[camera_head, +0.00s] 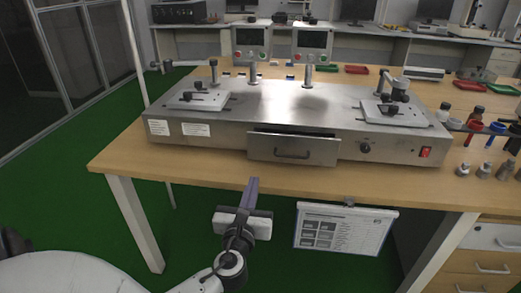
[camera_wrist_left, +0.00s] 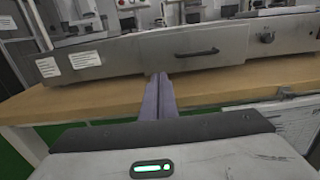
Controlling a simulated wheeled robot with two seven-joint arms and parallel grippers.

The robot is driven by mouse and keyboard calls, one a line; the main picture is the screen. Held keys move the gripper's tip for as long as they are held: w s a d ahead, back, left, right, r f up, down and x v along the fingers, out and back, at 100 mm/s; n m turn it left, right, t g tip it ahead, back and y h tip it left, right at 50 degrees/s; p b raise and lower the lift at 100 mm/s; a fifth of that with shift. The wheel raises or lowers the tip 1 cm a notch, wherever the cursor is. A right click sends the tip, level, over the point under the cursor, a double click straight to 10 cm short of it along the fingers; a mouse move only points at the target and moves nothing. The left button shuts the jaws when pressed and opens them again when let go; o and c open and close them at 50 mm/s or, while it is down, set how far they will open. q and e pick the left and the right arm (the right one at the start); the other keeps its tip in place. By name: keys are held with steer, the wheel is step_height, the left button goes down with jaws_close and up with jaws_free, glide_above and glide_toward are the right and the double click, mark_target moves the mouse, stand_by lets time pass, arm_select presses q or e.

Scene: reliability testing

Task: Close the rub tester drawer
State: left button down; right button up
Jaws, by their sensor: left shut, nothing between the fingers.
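The rub tester (camera_head: 225,125) is a wide steel machine on the wooden table. Its drawer (camera_head: 265,149) is in the front face, with a dark bar handle (camera_head: 292,155). A dark strip shows along the drawer's top edge, and the drawer front looks slightly out from the body. In the left wrist view the drawer (camera_wrist_left: 232,50) and handle (camera_wrist_left: 197,52) are ahead, right of the fingertips. My left gripper (camera_head: 253,181) is shut and empty, in front of the table edge, below and left of the handle and apart from the drawer. My right gripper is not seen.
The wooden table edge (camera_head: 205,175) lies between my left gripper and the machine. A clipboard sheet (camera_head: 343,230) hangs below the table edge at right. Bottles (camera_head: 475,117) and small metal weights (camera_head: 484,169) stand right of the machine. The floor left of the table is clear.

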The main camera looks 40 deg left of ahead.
mark_target(262, 149)
arm_select(q)
steer(key=b+x, duration=0.1)
steer(key=x, duration=1.2)
steer(key=shift+w+a, duration=0.15)
steer(key=shift+w, duration=0.2)
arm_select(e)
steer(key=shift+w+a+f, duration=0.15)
